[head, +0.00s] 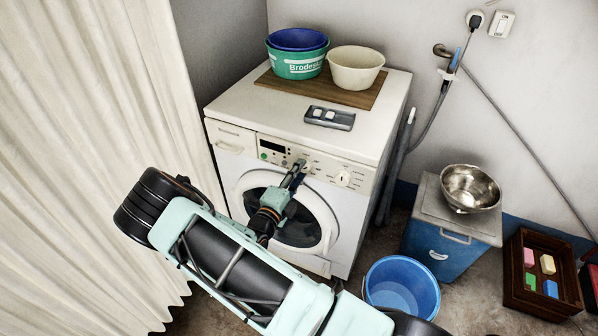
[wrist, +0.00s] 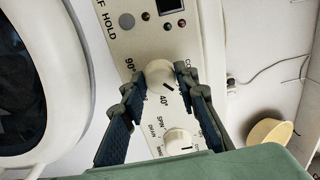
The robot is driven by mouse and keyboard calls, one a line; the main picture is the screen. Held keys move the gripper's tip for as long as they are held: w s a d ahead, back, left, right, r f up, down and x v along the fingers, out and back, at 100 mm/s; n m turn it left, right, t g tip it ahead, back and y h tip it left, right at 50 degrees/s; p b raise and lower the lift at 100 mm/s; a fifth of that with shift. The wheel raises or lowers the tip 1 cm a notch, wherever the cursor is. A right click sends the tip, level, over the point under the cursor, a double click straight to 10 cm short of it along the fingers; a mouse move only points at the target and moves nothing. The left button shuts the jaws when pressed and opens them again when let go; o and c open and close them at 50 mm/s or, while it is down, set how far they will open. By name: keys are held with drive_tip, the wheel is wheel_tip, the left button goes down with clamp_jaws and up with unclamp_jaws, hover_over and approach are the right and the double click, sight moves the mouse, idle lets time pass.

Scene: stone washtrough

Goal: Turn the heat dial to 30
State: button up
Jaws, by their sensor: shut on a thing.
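The heat dial (wrist: 160,73) is a round white knob on the washing machine's control panel. In the wrist view, 90° and 40° markings show beside it, and a dark mark on its lower right rim sits near the 40° label. No 30 can be read; part of the scale is hidden behind the fingers. My gripper (wrist: 162,78) has its two dark fingertips on opposite sides of this knob, closed on it. In the head view my gripper (head: 297,170) reaches the panel of the washing machine (head: 230,150), and hides most of the knob.
A second dial (wrist: 180,140) with spin and drain labels is close by; it also shows in the head view (head: 343,178). The round door (wrist: 35,75) lies beside the panel. A blue bucket (head: 402,286) stands on the floor, right of my arm. A curtain (head: 80,160) hangs at left.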

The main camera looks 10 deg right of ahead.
drive_tip(key=o, duration=1.1)
drive_tip(key=shift+o, duration=0.2)
drive_tip(key=v, duration=1.2)
